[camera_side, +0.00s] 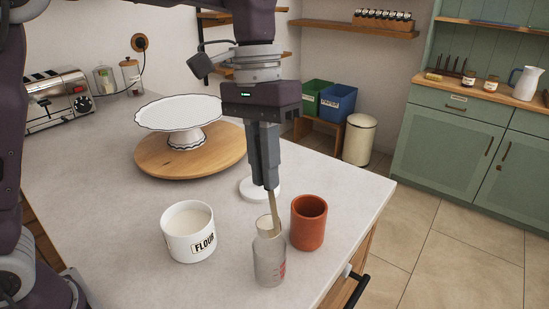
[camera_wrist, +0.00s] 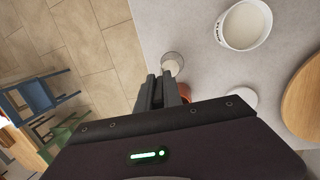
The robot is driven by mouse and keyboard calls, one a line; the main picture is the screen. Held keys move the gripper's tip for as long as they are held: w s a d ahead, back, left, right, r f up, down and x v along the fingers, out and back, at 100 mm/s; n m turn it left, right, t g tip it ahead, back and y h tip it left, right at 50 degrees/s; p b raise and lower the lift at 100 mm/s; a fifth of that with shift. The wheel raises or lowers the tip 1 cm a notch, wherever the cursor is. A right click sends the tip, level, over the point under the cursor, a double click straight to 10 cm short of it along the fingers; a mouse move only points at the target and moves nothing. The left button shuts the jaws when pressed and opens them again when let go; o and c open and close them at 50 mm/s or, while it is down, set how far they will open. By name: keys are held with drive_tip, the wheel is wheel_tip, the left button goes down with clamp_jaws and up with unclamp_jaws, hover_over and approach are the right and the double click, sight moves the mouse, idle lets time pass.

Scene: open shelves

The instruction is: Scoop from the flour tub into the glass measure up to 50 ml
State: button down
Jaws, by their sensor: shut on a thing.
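The white flour tub (camera_side: 178,242), labelled FLOUR, stands on the pale worktop with white flour inside; it also shows in the wrist view (camera_wrist: 229,38). The glass measure (camera_side: 268,265), with red markings, stands upright to its right, and shows in the wrist view (camera_wrist: 172,66). My gripper (camera_side: 271,186) is above the measure, shut on a thin tan scoop handle (camera_side: 274,206). The handle slants down into the measure's mouth, and the scoop's lower end is hidden. The flour level in the measure is hard to read. In the wrist view my gripper (camera_wrist: 163,80) is beside the measure's rim.
A terracotta cup (camera_side: 309,222) stands close to the right of the measure. A white cake stand (camera_side: 178,112) on a round wooden board (camera_side: 150,160) is behind the tub. A white disc (camera_side: 258,190) lies behind my gripper. The worktop's right edge is near the cup.

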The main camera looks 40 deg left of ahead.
drive_tip(key=a+f+m+h, duration=0.1)
drive_tip(key=a+f+h, duration=0.5)
drive_tip(key=a+h, duration=0.5)
drive_tip(key=h, duration=0.2)
drive_tip(key=shift+a+g+h, duration=0.3)
drive_tip(key=shift+h, duration=0.1)
